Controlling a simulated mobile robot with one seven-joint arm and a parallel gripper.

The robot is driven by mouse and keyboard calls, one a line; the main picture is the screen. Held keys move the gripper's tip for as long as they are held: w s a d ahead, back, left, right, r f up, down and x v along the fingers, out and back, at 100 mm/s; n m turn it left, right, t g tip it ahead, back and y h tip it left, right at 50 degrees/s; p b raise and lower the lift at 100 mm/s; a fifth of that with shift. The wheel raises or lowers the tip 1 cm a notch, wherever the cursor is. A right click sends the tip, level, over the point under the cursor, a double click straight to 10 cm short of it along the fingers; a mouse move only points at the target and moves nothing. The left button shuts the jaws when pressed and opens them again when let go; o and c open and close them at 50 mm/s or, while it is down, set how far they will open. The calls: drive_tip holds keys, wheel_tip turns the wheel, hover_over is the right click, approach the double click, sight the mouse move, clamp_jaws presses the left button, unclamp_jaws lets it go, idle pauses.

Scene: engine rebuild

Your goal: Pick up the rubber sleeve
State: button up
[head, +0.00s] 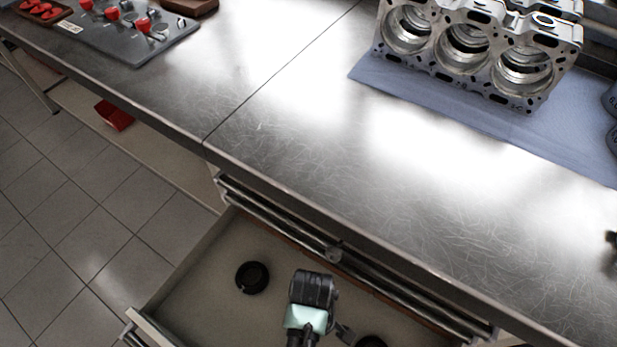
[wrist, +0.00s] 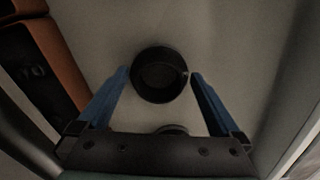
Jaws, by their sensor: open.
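A black round ring-like piece, which looks like the rubber sleeve (wrist: 160,75), rests on the pale floor of an open drawer. In the wrist view it lies between the two blue fingertips of my gripper (wrist: 159,77), with a small gap on each side. The gripper is open and empty. A second dark round piece (wrist: 172,130) shows partly behind the gripper's crossbar. In the head view, one black ring (head: 252,278) lies left of my arm and another dark round piece (head: 371,341) is cut off at the bottom edge. I cannot tell which ring is between the fingers.
The drawer (head: 165,335) is pulled out below a steel bench (head: 300,150). An engine block (head: 478,50) sits on a blue mat (head: 430,100) on the bench.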

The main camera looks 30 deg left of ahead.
drive_tip(key=c, duration=1.3)
drive_tip(key=shift+r, duration=0.1)
